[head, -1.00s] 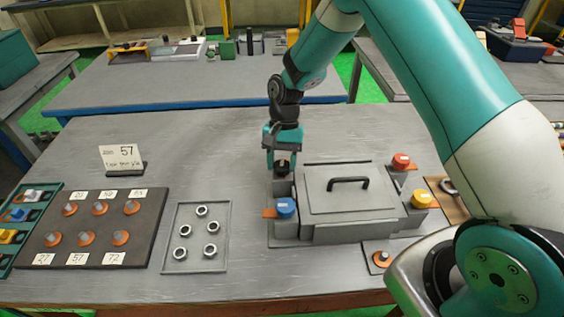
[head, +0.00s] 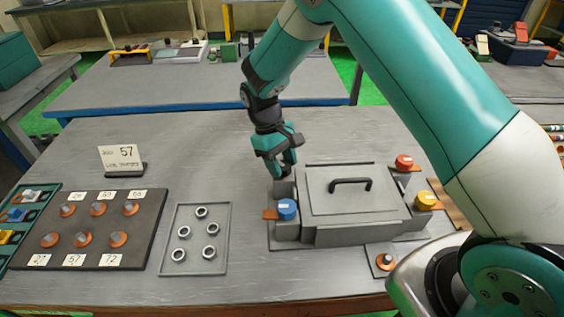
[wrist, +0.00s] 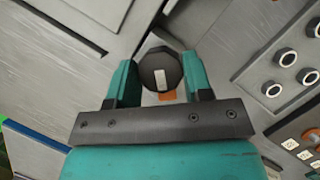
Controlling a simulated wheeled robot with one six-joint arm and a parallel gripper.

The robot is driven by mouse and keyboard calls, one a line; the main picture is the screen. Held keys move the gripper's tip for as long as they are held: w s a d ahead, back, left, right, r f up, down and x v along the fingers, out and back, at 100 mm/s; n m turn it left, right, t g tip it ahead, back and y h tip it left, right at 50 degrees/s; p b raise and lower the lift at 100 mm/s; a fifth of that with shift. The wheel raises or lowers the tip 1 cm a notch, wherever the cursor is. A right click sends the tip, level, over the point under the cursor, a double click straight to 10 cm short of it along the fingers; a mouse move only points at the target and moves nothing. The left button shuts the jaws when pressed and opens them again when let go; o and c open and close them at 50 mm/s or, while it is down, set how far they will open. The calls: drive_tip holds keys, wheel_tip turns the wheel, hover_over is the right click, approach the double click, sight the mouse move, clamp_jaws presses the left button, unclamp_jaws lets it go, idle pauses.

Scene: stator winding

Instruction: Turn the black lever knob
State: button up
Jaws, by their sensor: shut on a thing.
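The black lever knob (wrist: 160,68) is a dark, many-sided knob with a small white mark on its top. In the wrist view it sits between the two teal fingers of my gripper (wrist: 160,80). In the head view my gripper (head: 281,166) is tilted at the back left corner of the grey lidded box (head: 316,206), and its fingers mostly hide the knob there. My gripper is shut on the knob.
A blue knob (head: 287,208) stands just in front of my gripper. Red (head: 403,161) and yellow (head: 425,199) knobs stand right of the box.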

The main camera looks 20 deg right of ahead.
drive_tip(key=n, duration=0.2)
drive_tip(key=n+t+h+p, duration=0.1)
drive_tip(key=n, duration=0.1)
drive_tip(key=shift+s+f+n, duration=0.2)
drive_tip(key=shift+n, duration=0.1)
drive_tip(key=shift+n+t+h+p, duration=0.6)
drive_tip(key=shift+n+p, duration=0.2)
drive_tip(key=shift+n, duration=1.2)
drive_tip(key=o, duration=0.9)
drive_tip(key=shift+w+a+r, duration=0.1)
drive_tip(key=b+v, duration=0.1)
drive_tip(key=v, duration=1.6)
drive_tip(key=shift+r+b, duration=0.15)
drive_tip(key=shift+b, duration=0.2)
